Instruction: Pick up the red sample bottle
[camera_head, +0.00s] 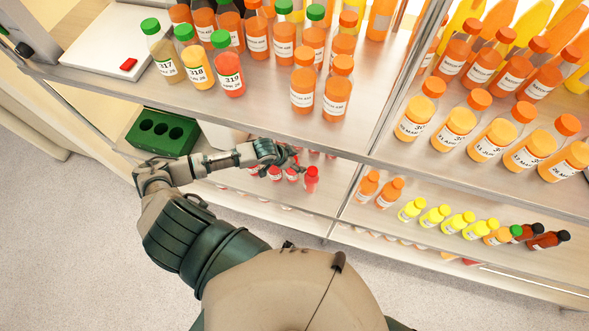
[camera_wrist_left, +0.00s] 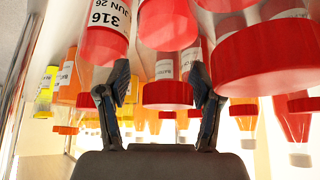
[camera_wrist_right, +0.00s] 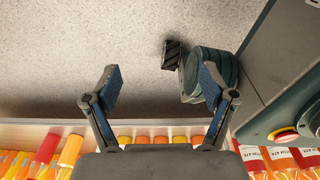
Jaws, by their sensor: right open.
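Small red bottles stand on the lower shelf in the head view; the clearest red-capped bottle (camera_head: 311,181) is just right of my left gripper (camera_head: 290,158). Others are partly hidden under the gripper. In the left wrist view, which looks upside down, my left gripper (camera_wrist_left: 160,85) is open, with a red-capped bottle (camera_wrist_left: 167,94) visible beyond and between its fingers. A bottle labelled 316 (camera_wrist_left: 106,20) is beside the left finger. A red bottle labelled 319 (camera_head: 229,72) with a green cap stands on the upper shelf. My right gripper (camera_wrist_right: 160,88) is open and empty, over the floor.
A white device (camera_head: 115,42) with a red button and several orange bottles are on the upper shelf. Yellow bottles (camera_head: 435,215) stand lower right.

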